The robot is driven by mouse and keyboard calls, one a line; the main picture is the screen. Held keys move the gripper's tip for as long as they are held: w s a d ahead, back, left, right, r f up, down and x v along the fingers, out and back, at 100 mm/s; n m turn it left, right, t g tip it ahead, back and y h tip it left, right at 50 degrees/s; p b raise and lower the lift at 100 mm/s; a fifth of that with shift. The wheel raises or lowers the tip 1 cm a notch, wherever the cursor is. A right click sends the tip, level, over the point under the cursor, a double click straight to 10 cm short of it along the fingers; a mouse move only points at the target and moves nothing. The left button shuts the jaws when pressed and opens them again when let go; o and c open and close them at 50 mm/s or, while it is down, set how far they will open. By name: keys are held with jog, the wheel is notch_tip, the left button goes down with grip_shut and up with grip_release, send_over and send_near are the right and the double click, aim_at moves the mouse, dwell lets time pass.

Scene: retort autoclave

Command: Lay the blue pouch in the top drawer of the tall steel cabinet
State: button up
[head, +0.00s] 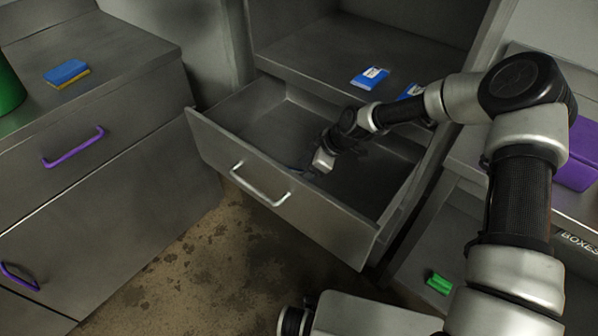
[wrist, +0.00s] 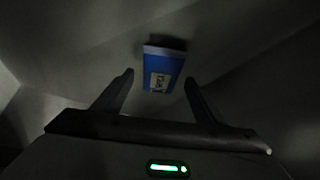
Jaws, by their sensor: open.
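The top drawer (head: 268,203) of the tall steel cabinet (head: 330,45) is pulled out, with a pale bar handle on its front. My gripper (head: 310,171) is down inside the drawer, near its front wall. In the wrist view my gripper (wrist: 159,78) has its two fingers spread, with nothing clamped between them. A blue pouch (wrist: 163,72) with a pale label lies on a grey surface just beyond the fingertips, apparently the drawer floor. In the head view my gripper mostly hides that spot.
Two blue packets, one clear (head: 370,77) and one partly behind my arm (head: 409,92), lie on the shelf above the drawer. A blue-and-yellow sponge (head: 67,73) lies on the left counter. A green item (head: 439,283) sits at lower right. Drawer walls surround my gripper.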

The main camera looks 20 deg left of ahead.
jog(key=p+v, duration=0.2)
jog(key=v, duration=0.9)
jog(key=shift+c, duration=0.4)
dwell(0.6)
